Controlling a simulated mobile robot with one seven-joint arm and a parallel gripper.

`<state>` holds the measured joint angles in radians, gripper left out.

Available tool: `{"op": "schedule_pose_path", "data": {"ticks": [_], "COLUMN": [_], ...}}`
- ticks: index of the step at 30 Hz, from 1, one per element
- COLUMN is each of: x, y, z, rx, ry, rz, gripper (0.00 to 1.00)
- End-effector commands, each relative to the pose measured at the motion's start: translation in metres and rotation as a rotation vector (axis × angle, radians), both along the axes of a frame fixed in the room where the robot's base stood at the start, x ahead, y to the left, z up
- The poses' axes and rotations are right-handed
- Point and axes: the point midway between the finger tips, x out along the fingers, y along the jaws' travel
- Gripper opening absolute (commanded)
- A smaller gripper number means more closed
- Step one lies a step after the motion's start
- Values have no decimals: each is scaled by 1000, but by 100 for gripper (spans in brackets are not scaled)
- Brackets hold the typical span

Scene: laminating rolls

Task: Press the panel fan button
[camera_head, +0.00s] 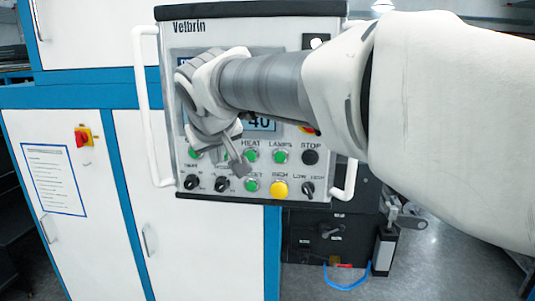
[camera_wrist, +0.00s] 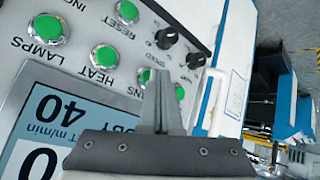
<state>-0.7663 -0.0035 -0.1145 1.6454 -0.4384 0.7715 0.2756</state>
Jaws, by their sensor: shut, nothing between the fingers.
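The FANS button is a green round button on the panel, left of the HEAT button (camera_head: 251,156). In the head view a green button (camera_head: 195,153) shows at the left of that row, partly covered by my wrist. My gripper (camera_head: 239,168) is shut and empty, in front of the panel below the display. In the wrist view its fingers (camera_wrist: 158,78) overlap the green button; I cannot tell whether they touch it.
The HEAT (camera_wrist: 105,57) and LAMPS (camera_wrist: 48,28) buttons are close by. A black STOP button (camera_head: 310,157), a yellow button (camera_head: 279,188) and black knobs (camera_head: 192,182) share the panel. White handles (camera_head: 147,105) stand out at the panel's sides.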

Motion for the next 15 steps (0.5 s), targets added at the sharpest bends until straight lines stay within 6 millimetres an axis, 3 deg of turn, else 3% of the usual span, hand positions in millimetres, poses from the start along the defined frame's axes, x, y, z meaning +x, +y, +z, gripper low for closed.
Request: {"op": "schedule_pose_path", "data": {"ticks": [15], "x": [6], "y": [-1], "z": [0], "rx": [1], "ry": [0], "rz": [-1], "gripper": [0]}}
